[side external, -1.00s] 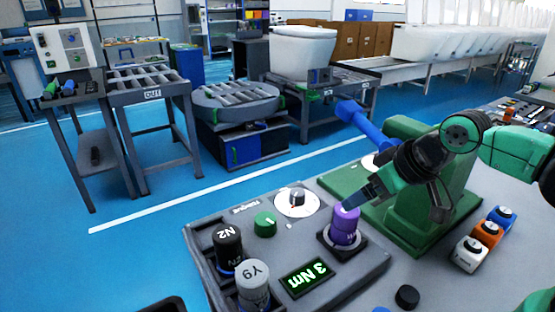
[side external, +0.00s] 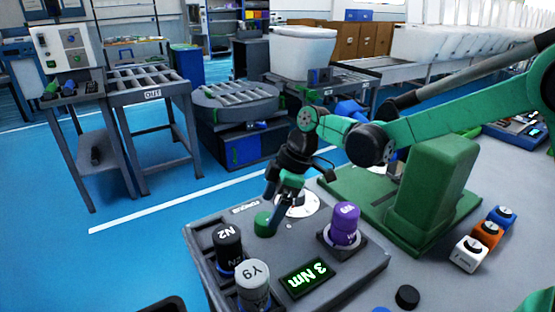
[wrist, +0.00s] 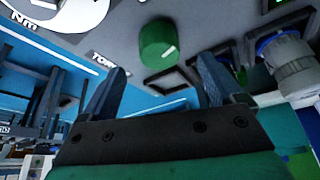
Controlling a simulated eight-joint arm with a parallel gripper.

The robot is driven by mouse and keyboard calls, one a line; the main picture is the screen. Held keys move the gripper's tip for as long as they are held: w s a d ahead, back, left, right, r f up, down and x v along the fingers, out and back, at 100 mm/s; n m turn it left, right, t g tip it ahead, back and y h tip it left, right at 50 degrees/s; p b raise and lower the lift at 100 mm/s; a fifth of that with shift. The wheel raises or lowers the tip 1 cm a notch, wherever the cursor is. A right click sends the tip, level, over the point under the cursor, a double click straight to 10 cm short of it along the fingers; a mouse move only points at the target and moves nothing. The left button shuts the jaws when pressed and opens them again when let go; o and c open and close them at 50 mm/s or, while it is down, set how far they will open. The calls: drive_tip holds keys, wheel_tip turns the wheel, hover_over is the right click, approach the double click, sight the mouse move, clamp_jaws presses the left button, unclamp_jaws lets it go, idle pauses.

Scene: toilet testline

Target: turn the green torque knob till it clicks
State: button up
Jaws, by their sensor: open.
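The green torque knob (side external: 264,224) stands on the grey panel (side external: 212,236), left of the white dial (side external: 299,204). My gripper (side external: 273,226) is over the panel at the knob in the side view, its fingertips partly in front of it. In the wrist view the green knob (wrist: 158,42), with a pale pointer mark, lies beyond and between the two blue fingers of my open gripper (wrist: 160,78). The fingers look apart from it there. The display (side external: 307,277) reads 3 Nm.
A green fixture (side external: 432,190) stands behind at the right.

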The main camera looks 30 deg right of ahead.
sight(265, 218)
drive_tip(key=shift+x, duration=2)
drive_tip(key=c, duration=1.3)
drive_tip(key=shift+m, duration=0.3)
drive_tip(key=m+t+h, duration=0.1)
drive_tip(key=m, duration=0.3)
drive_tip(key=shift+s, duration=0.1)
drive_tip(key=m+t+h, duration=0.1)
drive_tip(key=m+h, duration=0.1)
drive_tip(key=m, duration=0.3)
